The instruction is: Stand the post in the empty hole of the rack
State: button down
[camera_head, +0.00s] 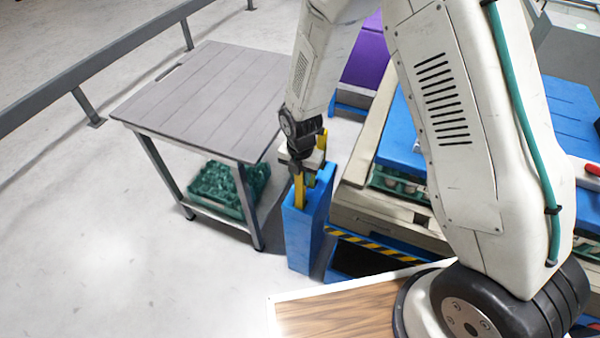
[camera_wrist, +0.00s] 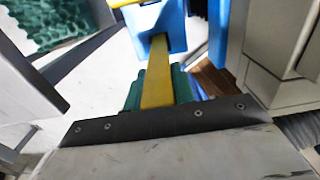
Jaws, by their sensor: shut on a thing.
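The rack is a tall, narrow blue stand (camera_head: 300,240) in the middle of the head view; its blue top also shows in the wrist view (camera_wrist: 174,28). My gripper (camera_head: 300,165) is just above the rack, pointing down. In the wrist view its green fingers (camera_wrist: 158,85) are shut on a long yellow post (camera_wrist: 156,58). The post's far end meets the rack's top; how deep it sits in a hole is hidden. In the head view the post (camera_head: 299,191) looks nearly upright. Another yellow piece (camera_head: 322,139) shows behind the gripper.
A grey slatted table (camera_head: 205,90) stands left of the rack, with a green egg tray (camera_head: 215,190) on its lower shelf. A machine with a beige frame (camera_head: 390,215) and blue covers stands close on the right. Open floor lies at the left.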

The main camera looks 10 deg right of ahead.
jog(key=shift+f, duration=1)
jog(key=c, duration=1.1)
grip_release()
